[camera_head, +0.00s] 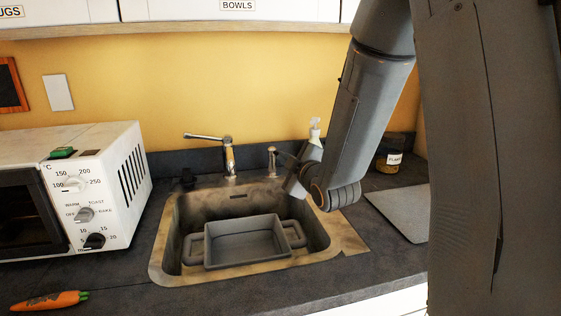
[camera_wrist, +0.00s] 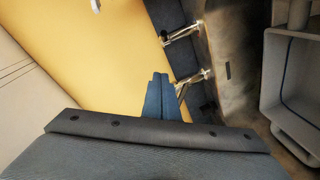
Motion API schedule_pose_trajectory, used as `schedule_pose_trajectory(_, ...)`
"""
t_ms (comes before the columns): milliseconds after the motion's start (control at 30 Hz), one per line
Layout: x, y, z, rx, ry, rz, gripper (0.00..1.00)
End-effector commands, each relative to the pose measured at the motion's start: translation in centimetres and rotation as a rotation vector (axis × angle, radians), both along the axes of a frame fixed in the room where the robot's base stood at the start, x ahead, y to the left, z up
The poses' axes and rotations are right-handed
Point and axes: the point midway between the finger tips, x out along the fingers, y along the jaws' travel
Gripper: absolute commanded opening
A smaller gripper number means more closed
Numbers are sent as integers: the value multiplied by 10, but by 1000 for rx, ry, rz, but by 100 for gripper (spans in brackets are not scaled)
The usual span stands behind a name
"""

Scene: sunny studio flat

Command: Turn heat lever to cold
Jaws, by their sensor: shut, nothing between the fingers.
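A chrome tap (camera_head: 230,160) stands behind the sink, with an arm reaching left from its top. A smaller chrome lever fitting (camera_head: 272,160) stands to its right. No hot or cold marks are readable on either. My gripper (camera_head: 284,155) is shut and empty, close beside the lever fitting. Its dark fingers also show in the wrist view (camera_wrist: 160,76). I cannot tell whether they touch the lever.
The sink (camera_head: 180,225) holds a grey dish (camera_head: 235,253) with handles. A white oven (camera_head: 130,150) with knobs stands left. A carrot (camera_head: 50,300) lies at front left. A pump bottle (camera_head: 315,128), labelled jar (camera_head: 387,165) and grey board (camera_head: 400,205) are on the right.

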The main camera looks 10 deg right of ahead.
Motion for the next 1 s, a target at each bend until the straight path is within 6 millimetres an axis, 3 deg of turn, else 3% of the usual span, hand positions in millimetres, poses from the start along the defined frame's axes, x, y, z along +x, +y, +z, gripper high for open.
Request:
schedule_pose_trajectory(267,28,7,-5,0,2,5,0)
schedule_pose_trajectory(667,101,15,-15,0,0,1,0)
schedule_pose_trajectory(800,104,-5,-27,-1,2,-3,0)
schedule_pose_trajectory(1000,109,-16,-35,0,1,-2,0)
